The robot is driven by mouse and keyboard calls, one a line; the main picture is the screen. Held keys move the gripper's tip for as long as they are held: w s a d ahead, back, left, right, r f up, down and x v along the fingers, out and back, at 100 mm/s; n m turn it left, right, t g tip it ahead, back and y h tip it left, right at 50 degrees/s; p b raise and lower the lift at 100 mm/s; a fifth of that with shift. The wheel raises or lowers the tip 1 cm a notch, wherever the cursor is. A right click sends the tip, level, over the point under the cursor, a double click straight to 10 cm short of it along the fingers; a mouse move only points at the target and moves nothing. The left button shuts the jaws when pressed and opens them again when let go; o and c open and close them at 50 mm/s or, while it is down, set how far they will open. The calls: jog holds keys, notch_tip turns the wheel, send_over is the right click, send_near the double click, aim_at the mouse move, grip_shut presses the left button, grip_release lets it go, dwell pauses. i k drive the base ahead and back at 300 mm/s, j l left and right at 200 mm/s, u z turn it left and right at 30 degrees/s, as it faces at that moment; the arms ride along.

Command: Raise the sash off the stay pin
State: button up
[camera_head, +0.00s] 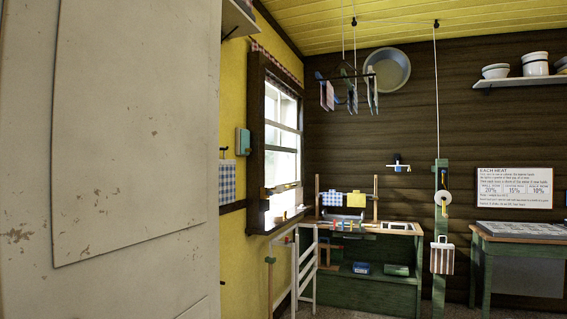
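The sash window (257,140) is in the left yellow wall, seen at a steep angle, with a dark wooden frame. Its pale sash bars (283,126) cross the bright panes. A light wooden rail (284,188) runs across the lower part of the window, above a bright gap and the sill (272,228). Small things sit on the sill, too small to tell apart. I cannot make out the stay pin. My gripper is not in view.
A large pale, scuffed panel (130,130) fills the left side close by. A white rack (304,265) and a green workbench (365,292) stand below and right of the window. A rack hangs from the ceiling (345,77). A green post (440,240) stands further right.

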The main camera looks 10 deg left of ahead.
aim_at(279, 189)
jog(key=i+z, duration=0.25)
jog(key=i, duration=1.45)
jog(key=i+u, duration=0.15)
jog(key=i, duration=0.55)
jog(key=i+u, duration=0.2)
jog(key=i, duration=0.45)
jog(key=i+l+u, duration=0.15)
jog(key=i, duration=0.5)
jog(key=i+j+u, duration=0.1)
jog(key=i+u, duration=0.25)
jog(key=i, duration=0.15)
jog(key=i+u, duration=0.3)
jog(key=i, duration=0.2)
